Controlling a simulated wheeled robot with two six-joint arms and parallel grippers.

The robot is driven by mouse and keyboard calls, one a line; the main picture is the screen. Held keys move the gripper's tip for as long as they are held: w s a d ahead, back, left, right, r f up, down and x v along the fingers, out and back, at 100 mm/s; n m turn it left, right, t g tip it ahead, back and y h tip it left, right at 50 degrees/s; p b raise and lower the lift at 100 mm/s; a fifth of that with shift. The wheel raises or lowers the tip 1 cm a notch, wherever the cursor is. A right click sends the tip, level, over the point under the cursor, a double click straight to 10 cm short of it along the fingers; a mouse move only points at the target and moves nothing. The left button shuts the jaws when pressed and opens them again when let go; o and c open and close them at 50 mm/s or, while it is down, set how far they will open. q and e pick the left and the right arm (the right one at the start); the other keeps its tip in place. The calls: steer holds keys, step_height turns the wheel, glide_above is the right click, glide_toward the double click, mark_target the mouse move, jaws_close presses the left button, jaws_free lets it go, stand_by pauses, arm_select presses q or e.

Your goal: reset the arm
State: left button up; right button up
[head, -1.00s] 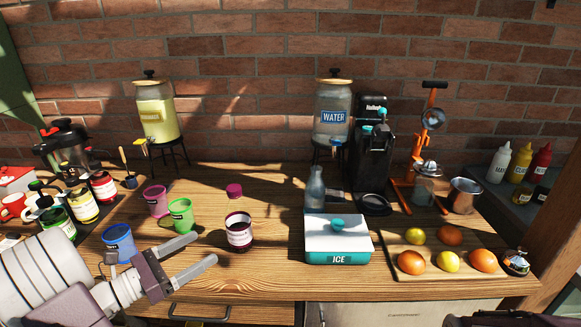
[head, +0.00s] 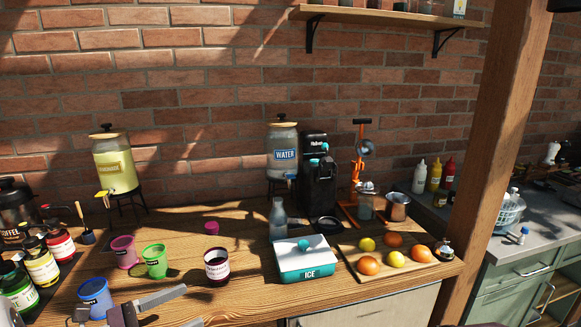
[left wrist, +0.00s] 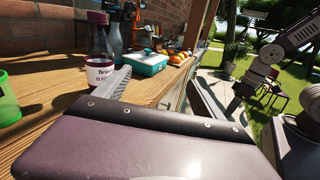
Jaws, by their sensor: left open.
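My left gripper (head: 186,306) is at the bottom of the head view, low in front of the table's left half. Its two fingers are apart with nothing between them. In the left wrist view the open fingers (left wrist: 160,76) show on either side of the purple gripper body. One finger overlaps the white-labelled jar (left wrist: 99,72) in that view; I cannot tell if they touch. Grey arm links (left wrist: 282,58), likely my right arm, stand at the right of the left wrist view. My right gripper is not seen.
A blue cup (head: 95,296), green cup (head: 154,263) and dark-red jar (head: 217,267) stand near the left gripper. An ice box (head: 304,262) and a fruit board (head: 349,266) are farther right. A wooden post (head: 489,150) rises beyond the wooden table (head: 240,291).

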arm_select(q)
steer(key=s+d+f+m+g+y+p, duration=0.25)
steer(key=s+d+m+g+p, duration=0.35)
steer(key=s+d+m+g, duration=0.8)
steer(key=s+a+f+m+y+p, duration=0.2)
steer(key=s+f+m+y, duration=0.3)
steer(key=y, duration=0.2)
steer(key=w+a+f+m+t+y, duration=0.3)
steer(key=w+a+m+t+y, duration=0.1)
steer(key=w+a, duration=0.3)
steer(key=shift+w+a+f+m+b, duration=0.15)
steer(key=shift+a+m+b, duration=0.25)
steer(key=shift+m, duration=0.4)
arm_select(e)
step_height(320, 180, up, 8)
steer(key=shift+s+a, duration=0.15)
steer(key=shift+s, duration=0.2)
